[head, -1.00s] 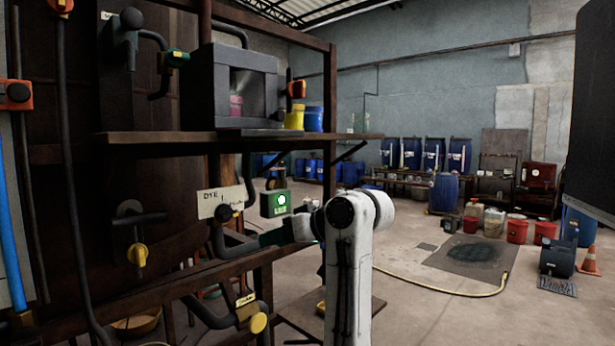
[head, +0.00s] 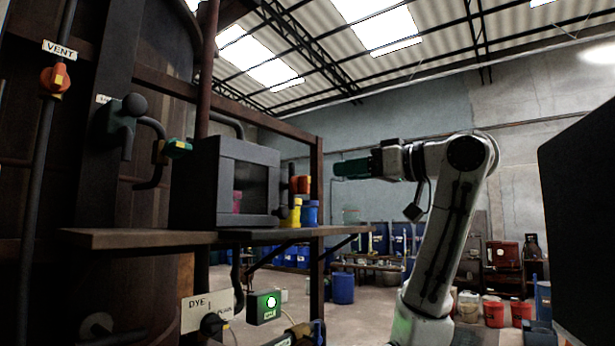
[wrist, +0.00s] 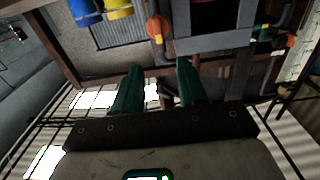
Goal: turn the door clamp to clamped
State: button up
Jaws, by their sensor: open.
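A grey box (head: 202,180) with a glass front stands on the wooden shelf. An orange handle (head: 300,185) at the right of its door looks like the door clamp. The orange handle also shows in the wrist view (wrist: 155,27), beyond my fingertips. My gripper (head: 338,169) has green fingers pointing left toward the handle, with a visible gap between them. In the wrist view the two fingers of my gripper (wrist: 160,66) are apart, with nothing held between them. The clamp's exact angle is too small to tell.
A yellow cup (head: 293,213) and a blue cup (head: 310,213) stand on the shelf (head: 150,238) below the handle. A wooden post (head: 316,180) rises beside them. A green box (head: 264,306) hangs beneath the shelf. A dark panel (head: 578,210) is at the right.

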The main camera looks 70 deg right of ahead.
aim_at(309, 176)
jog(key=p+x, duration=0.2)
jog(key=x, duration=0.8)
jog(key=shift+p, duration=0.3)
jog(key=shift+a, duration=0.1)
grip_shut()
